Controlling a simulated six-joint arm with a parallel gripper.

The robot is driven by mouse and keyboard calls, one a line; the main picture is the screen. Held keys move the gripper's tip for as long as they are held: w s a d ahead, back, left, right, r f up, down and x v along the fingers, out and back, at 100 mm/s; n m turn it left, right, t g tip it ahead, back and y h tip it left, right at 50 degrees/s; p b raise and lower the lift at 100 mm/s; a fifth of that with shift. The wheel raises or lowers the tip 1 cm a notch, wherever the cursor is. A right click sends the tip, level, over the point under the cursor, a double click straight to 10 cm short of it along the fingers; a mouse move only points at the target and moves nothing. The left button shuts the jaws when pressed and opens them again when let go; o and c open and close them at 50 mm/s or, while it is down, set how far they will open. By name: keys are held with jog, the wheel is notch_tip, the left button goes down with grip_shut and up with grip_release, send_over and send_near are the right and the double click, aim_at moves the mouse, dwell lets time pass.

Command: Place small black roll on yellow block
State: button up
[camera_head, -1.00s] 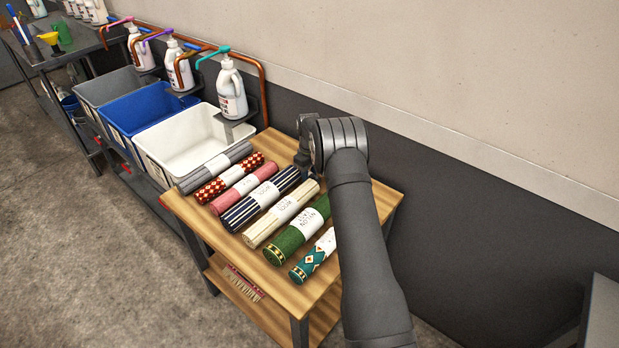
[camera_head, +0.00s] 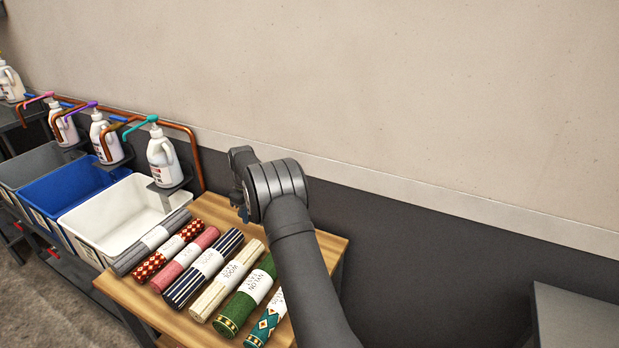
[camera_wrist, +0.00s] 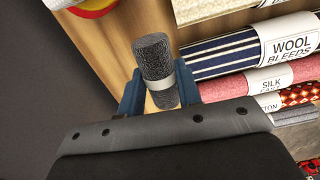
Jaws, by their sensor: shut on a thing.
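The small black roll (camera_wrist: 153,58) has a grey band and shows in the wrist view, above the wooden table top. My gripper (camera_wrist: 160,88) has blue fingers on both sides of the roll and is shut on it. Whether the roll touches the table is not clear. In the head view, my gripper (camera_head: 241,208) is over the back part of the table, and its hold is hidden by my arm. I cannot make out a yellow block. A round yellow, red and white thing (camera_wrist: 92,9) is cut off at the wrist view's top left.
Several labelled rug rolls (camera_head: 208,268) lie side by side on the wooden table (camera_head: 130,300). White (camera_head: 110,215), blue and grey bins stand to the left, with pump bottles (camera_head: 163,160) behind them. A wall runs close behind the table. A grey surface (camera_head: 580,320) is at lower right.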

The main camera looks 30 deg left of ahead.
jog(key=w+d+r+m, duration=0.3)
jog(key=w+d+r, duration=0.2)
jog(key=r, duration=0.2)
jog(key=w+d+f+m, duration=0.3)
jog(key=d, duration=0.8)
jog(key=w+d+f+m, duration=0.2)
jog(key=d+m, duration=0.1)
jog(key=d, duration=0.8)
jog(key=s+d+f+m, duration=0.2)
jog(key=s+d+f, duration=0.1)
jog(key=d, duration=0.6)
jog(key=s+d+f+m, duration=0.3)
jog(key=s+d, duration=0.1)
jog(key=d, duration=0.6)
jog(key=s+d+f+m, duration=0.2)
jog(key=s+d+m, duration=0.1)
jog(key=d, duration=0.7)
jog(key=shift+s+f, duration=0.4)
jog(key=shift+s, duration=0.2)
